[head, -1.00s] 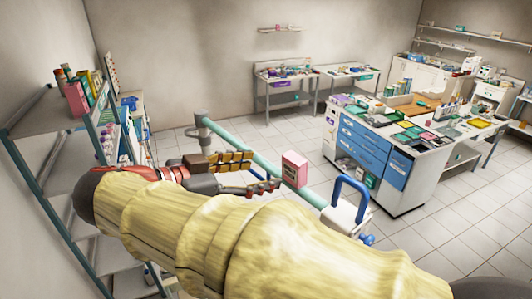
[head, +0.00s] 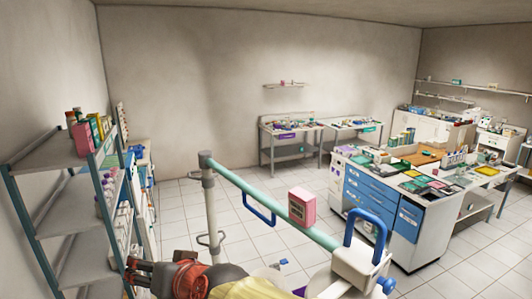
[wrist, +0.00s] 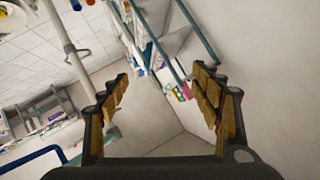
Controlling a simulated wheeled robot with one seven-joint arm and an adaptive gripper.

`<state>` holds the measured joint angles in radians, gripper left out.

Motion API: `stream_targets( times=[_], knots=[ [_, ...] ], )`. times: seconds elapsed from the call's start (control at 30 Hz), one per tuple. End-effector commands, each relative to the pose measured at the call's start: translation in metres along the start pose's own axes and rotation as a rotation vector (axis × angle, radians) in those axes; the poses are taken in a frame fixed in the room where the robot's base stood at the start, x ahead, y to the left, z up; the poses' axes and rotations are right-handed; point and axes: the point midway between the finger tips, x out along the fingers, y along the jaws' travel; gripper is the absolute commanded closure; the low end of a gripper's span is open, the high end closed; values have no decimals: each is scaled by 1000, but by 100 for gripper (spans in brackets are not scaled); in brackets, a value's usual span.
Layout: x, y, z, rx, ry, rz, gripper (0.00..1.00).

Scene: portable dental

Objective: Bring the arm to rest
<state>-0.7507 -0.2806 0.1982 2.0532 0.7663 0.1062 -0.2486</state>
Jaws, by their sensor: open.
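My arm, in a pale yellow sleeve (head: 238,284), shows low at the bottom of the head view. My gripper (head: 137,274) is at the lower left there, beside the shelf rack, with its fingertips partly hard to make out. In the wrist view my gripper (wrist: 166,95) is open, its two yellow-padded fingers wide apart. Nothing is between the fingers; wall and floor show through the gap.
A metal shelf rack (head: 52,160) with boxes and bottles stands close on the left. A green rail on a grey post (head: 209,205) carries a pink box (head: 302,207). A white-and-blue cabinet island (head: 425,232) stands right.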

Motion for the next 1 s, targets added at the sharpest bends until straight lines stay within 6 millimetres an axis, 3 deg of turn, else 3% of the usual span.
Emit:
stream_targets(
  times=[0.03, 0.2, 0.6, 0.8, 1.0],
  knots=[
    [-6, 26, 32, -16, -61, 14, 36],
    [-41, 100, 116, -56, -272, 102, 36],
    [-152, 294, 282, -65, -558, 469, 36],
    [-187, 365, 327, -32, -501, 622, 36],
    [-201, 397, 341, 39, -400, 695, 36]
  ],
)
